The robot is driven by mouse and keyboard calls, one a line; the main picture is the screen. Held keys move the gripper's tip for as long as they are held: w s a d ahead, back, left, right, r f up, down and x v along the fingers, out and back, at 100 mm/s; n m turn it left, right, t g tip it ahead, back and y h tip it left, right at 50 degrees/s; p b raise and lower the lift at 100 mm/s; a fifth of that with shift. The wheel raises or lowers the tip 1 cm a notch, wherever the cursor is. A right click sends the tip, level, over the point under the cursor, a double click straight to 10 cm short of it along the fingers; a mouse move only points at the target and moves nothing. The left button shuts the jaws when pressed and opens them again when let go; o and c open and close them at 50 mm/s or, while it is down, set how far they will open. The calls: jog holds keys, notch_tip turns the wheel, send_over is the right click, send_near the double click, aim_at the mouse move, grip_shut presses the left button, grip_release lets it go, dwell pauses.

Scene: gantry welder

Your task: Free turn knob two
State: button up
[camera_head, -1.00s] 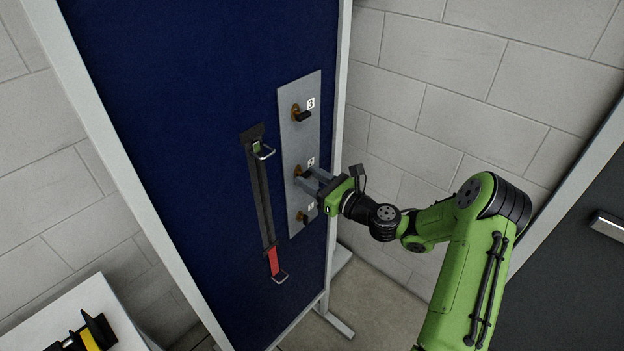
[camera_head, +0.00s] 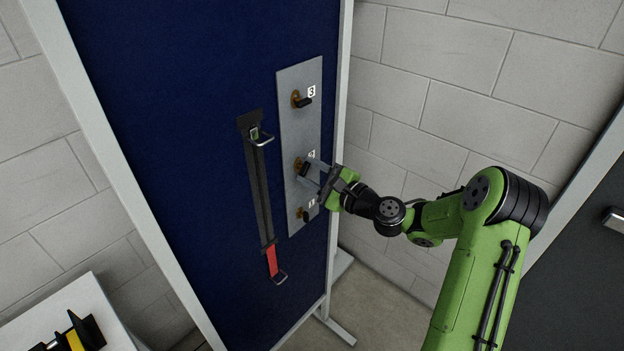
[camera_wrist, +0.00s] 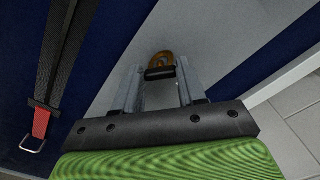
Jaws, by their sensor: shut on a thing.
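Knob two (camera_head: 301,167) is the middle of three knobs on a grey metal plate (camera_head: 299,130). It has a brass-coloured base and a black handle. In the wrist view, knob two (camera_wrist: 160,73) sits between the tips of my two grey fingers. My gripper (camera_head: 309,172) reaches in from the right and is shut on the knob's handle. The fingers also show in the wrist view (camera_wrist: 158,80). The label beside knob two is partly hidden by a finger.
Knob three (camera_head: 302,101) is above and knob one (camera_head: 304,214) close below. A black strap with a red end (camera_head: 262,195) hangs left of the plate on the blue panel (camera_head: 200,120). A white table (camera_head: 95,315) stands at lower left. A block wall (camera_head: 450,90) is at right.

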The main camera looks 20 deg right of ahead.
jog(key=n+b, duration=0.1)
jog(key=n, duration=0.1)
jog(key=n+b, duration=0.1)
jog(key=b, duration=0.1)
jog(key=n+b, duration=0.1)
jog(key=n, duration=0.1)
jog(key=shift+f+n+b, duration=0.3)
jog(key=shift+f+b, duration=0.05)
jog(key=shift+n+b, duration=1.1)
jog(key=shift+n, duration=0.1)
jog(key=shift+r, duration=0.1)
jog(key=o, duration=1.1)
jog(key=shift+s, duration=0.1)
jog(key=shift+c, duration=0.2)
jog(key=b+v, duration=0.1)
jog(key=v, duration=1.4)
jog(key=shift+s+d, duration=0.2)
jog(key=shift+s, duration=0.1)
jog(key=shift+n, duration=0.3)
